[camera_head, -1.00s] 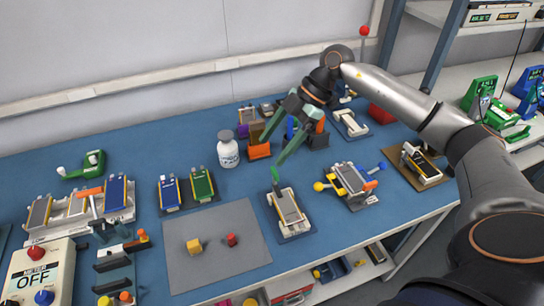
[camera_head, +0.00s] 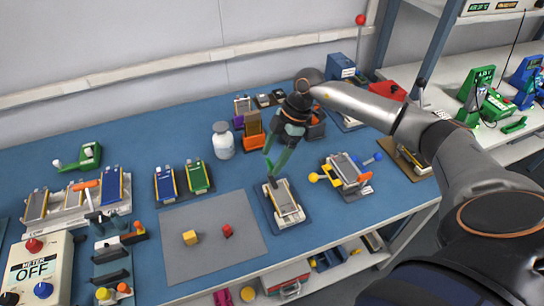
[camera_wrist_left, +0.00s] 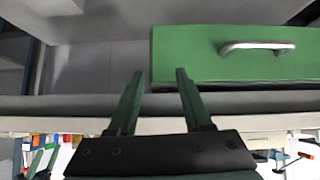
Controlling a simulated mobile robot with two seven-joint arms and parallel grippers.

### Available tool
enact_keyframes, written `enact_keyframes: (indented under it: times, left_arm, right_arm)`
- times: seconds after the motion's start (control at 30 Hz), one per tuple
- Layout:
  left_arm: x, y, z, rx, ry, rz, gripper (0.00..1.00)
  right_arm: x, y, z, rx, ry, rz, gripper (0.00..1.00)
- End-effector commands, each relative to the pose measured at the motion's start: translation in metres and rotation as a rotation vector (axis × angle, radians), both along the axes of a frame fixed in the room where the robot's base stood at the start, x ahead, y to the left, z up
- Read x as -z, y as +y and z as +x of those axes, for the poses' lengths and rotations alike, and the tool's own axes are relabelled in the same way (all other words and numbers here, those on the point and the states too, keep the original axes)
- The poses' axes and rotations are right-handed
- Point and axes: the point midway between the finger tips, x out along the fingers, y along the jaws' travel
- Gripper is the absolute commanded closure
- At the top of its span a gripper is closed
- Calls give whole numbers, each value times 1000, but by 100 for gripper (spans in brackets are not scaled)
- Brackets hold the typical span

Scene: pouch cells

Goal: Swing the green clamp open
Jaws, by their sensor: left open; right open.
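The green clamp (camera_head: 268,166) is at the back end of a grey cell fixture (camera_head: 286,204) right of the grey mat in the head view. Its bright green lever stands steeply up from the fixture, close to a fingertip. My right gripper (camera_head: 275,160) is open, pointing down over the clamp. Its dark green fingers partly overlap the lever, so I cannot tell whether they touch it. My left gripper (camera_wrist_left: 160,72) is open and empty in the left wrist view, facing a green panel (camera_wrist_left: 200,62) with a metal handle (camera_wrist_left: 257,47).
A similar fixture with yellow and blue knobs (camera_head: 346,172) stands just right. A white bottle (camera_head: 223,142) and orange bins (camera_head: 254,139) are behind. A meter box (camera_head: 40,268) is at the front left.

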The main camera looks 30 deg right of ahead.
Motion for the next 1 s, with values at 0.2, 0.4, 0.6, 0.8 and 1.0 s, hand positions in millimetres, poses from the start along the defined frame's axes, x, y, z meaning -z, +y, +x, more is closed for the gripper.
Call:
enact_keyframes:
  times: [0.2, 0.4, 0.6, 0.8, 1.0]
  left_arm:
    - [0, 0, 0, 1, 0, 1, 50]
    - [0, 0, 0, 1, 0, 1, 50]
    - [0, 0, 0, 1, 0, 1, 50]
    - [0, 0, 0, 1, 0, 1, 50]
    - [0, 0, 0, 1, 0, 1, 50]
  right_arm:
    - [8, 3, 0, 0, 1, 0, 20]
    - [8, 3, 0, 0, 1, 0, 21]
    - [8, 3, 0, 0, 1, 0, 44]
    - [8, 3, 0, 0, 1, 0, 66]
    - [7, 3, 0, 0, 1, 0, 89]
